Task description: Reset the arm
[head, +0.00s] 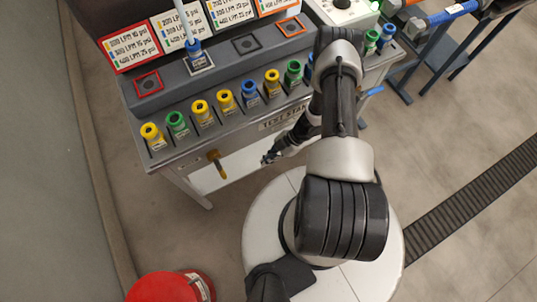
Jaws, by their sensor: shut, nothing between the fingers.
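My arm rises from the round white base and reaches forward over it, bent at the elbow. My gripper (269,158) is small in the head view, low in front of the test stand (285,118), near its front edge. It is shut and empty, apart from the coloured fittings on the stand. The arm's upper links hide part of the stand's right side.
A row of yellow, green and blue fittings (201,109) stands along the stand's front. Behind it, a blue fitting (196,58) with a pale tube sits on the raised grey ledge. A red round container (165,287) is at lower left.

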